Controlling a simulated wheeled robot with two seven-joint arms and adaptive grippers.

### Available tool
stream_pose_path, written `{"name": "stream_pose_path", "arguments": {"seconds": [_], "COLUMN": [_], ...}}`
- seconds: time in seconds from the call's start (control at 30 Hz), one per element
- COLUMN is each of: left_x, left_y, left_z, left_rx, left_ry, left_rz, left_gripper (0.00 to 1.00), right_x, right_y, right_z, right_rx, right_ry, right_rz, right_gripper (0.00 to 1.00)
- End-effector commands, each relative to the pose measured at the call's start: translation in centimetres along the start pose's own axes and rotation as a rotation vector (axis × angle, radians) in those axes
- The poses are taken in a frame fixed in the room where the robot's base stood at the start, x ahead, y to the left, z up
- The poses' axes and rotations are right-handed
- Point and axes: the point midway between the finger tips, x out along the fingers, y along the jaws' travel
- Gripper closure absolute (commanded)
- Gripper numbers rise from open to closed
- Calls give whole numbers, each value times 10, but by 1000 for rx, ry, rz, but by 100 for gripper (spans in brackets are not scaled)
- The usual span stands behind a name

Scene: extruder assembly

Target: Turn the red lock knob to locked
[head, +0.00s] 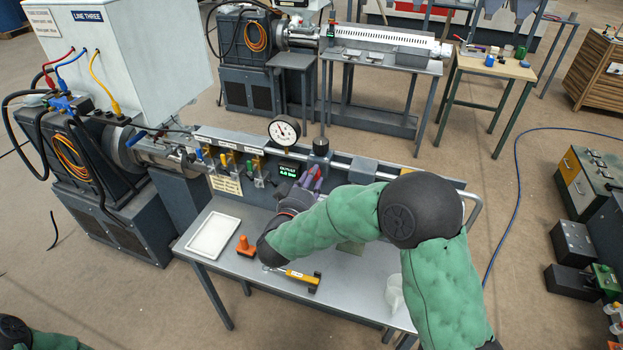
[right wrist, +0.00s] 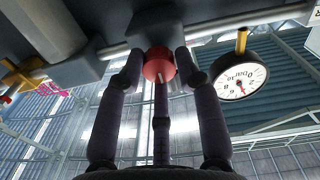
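The red lock knob (right wrist: 158,66) shows in the right wrist view as a round red cap under a dark block on the extruder. My right gripper (right wrist: 160,72) has its dark fingers around it, one on each side and a third below, with the tips at the knob's edges. I cannot tell whether they press on it. In the head view my right gripper (head: 312,182) reaches the front of the extruder line below the black-topped post. The knob cannot be made out clearly there. My left gripper is out of view.
A dial gauge (head: 284,130) stands left of my right gripper, also in the right wrist view (right wrist: 241,80). Small coloured-handled valves (head: 224,161) line the machine. A white tray (head: 213,235), an orange-red part (head: 245,246) and an orange-handled tool (head: 300,276) lie on the table.

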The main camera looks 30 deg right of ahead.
Motion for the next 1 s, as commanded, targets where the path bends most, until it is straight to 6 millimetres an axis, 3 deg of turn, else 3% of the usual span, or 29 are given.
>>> {"name": "stream_pose_path", "arguments": {"seconds": [0.03,0.1,0.53,1.0], "left_x": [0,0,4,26], "left_y": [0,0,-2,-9], "left_z": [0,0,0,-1], "left_rx": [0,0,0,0], "left_ry": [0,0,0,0], "left_rz": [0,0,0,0], "left_gripper": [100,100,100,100], "right_x": [0,0,0,0], "right_y": [0,0,0,0], "right_z": [0,0,-1,0], "right_rx": [0,0,75,466], "right_ry": [0,1,3,6], "right_rz": [0,0,-1,0], "right_gripper": [89,100,100,100]}}
